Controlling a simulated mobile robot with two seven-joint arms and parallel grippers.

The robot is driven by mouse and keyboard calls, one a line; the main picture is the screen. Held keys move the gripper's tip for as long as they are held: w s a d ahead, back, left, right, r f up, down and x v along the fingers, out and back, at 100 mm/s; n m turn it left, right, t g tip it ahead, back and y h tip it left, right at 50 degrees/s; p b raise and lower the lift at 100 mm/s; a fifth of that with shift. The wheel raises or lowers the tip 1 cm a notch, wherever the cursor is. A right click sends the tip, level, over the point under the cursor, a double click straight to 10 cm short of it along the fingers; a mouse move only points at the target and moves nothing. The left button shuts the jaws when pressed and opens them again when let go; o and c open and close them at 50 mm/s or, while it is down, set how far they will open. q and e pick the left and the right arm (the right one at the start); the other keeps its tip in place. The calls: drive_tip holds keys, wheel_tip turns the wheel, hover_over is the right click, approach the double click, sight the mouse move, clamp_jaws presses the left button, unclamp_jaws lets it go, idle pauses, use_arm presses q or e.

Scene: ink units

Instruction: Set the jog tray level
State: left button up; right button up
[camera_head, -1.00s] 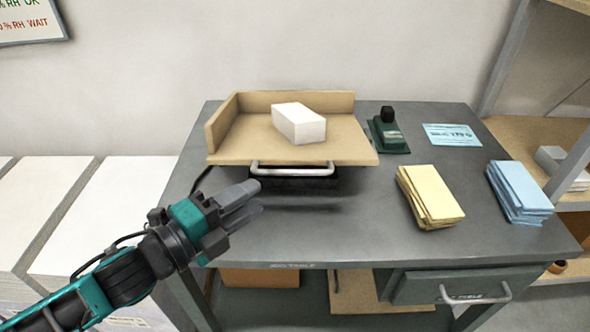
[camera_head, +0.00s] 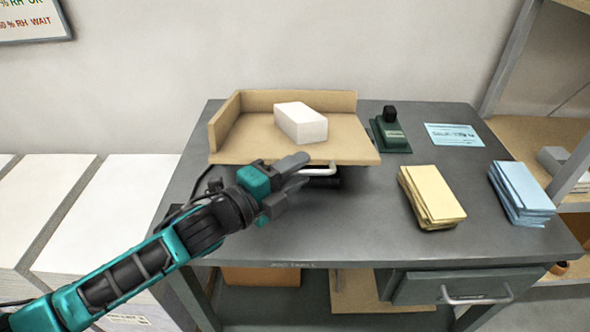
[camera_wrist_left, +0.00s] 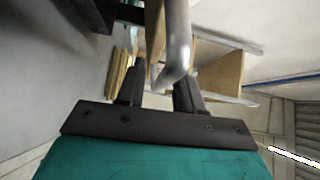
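The jog tray (camera_head: 352,148) is a tan board with raised walls at its back and left, held above the table on a dark base. I cannot tell its exact tilt. A white block of paper (camera_head: 301,123) lies on it. A pale metal bar handle (camera_head: 327,169) runs along its front, partly hidden by my left gripper (camera_head: 305,168). In the left wrist view my gripper (camera_wrist_left: 160,78) is open, and the handle (camera_wrist_left: 178,40) is at the gap between its fingers, close to the right-hand finger. Contact is not clear. My right gripper is out of view.
The grey table (camera_head: 330,232) has a dark green device (camera_head: 389,132), a blue card (camera_head: 454,135), a yellow paper stack (camera_head: 431,197) and a blue paper stack (camera_head: 521,193) right of the tray. The tabletop in front of the tray is clear. Shelving stands at right.

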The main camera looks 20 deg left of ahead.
use_arm(q)
drive_tip(key=shift+c, duration=0.2)
clamp_jaws()
drive_tip(key=shift+f, duration=0.1)
idle(0.4)
